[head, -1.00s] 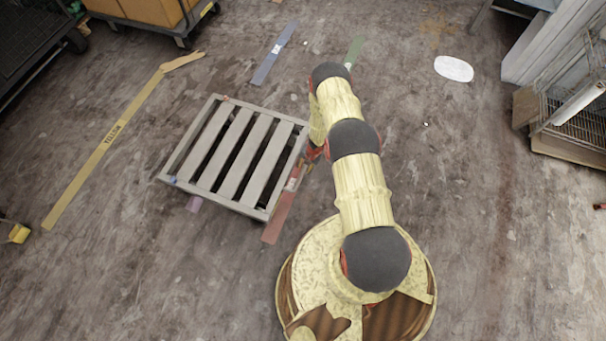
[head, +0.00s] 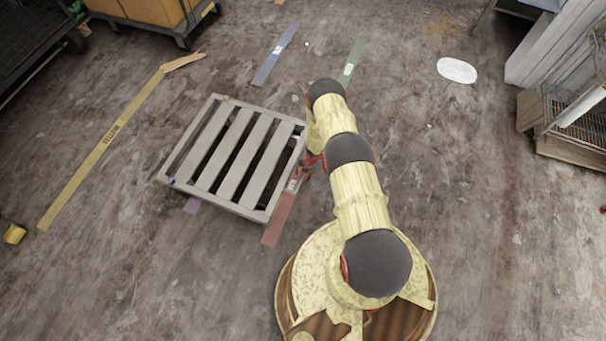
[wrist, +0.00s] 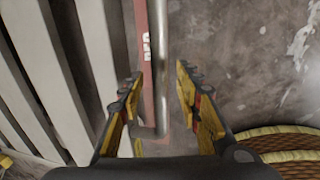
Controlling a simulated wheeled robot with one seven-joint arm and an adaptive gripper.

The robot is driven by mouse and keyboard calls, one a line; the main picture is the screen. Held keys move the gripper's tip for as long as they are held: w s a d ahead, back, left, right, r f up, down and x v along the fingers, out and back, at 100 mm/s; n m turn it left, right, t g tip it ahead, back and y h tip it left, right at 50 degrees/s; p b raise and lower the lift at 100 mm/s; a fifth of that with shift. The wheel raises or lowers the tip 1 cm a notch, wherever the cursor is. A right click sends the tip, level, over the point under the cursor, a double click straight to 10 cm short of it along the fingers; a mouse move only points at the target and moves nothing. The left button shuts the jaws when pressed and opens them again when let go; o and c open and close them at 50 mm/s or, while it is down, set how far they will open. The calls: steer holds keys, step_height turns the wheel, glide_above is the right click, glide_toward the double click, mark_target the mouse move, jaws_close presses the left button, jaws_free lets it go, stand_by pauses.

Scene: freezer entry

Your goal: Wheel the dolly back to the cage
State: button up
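The dolly (head: 229,153) is a low grey slatted platform on the floor, left of my arm in the head view. Its slats also show at the left of the wrist view (wrist: 98,45). In the wrist view my gripper (wrist: 155,95) is open, its yellow and black fingers on either side of a thin grey metal bar (wrist: 158,60). I see a gap on both sides of the bar. In the head view my arm hides most of the gripper, beside the dolly's right edge. Which thing is the cage is unclear; a dark mesh cart (head: 30,40) stands at upper left.
A cart with cardboard boxes (head: 150,10) stands at the top. A wire rack (head: 575,115) is at the right. Yellow (head: 105,140), blue (head: 275,55), green (head: 352,62) and red (head: 280,220) strips mark the floor. Open floor lies right of my arm.

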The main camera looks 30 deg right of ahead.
steer(key=shift+c, duration=1.2)
jaws_close()
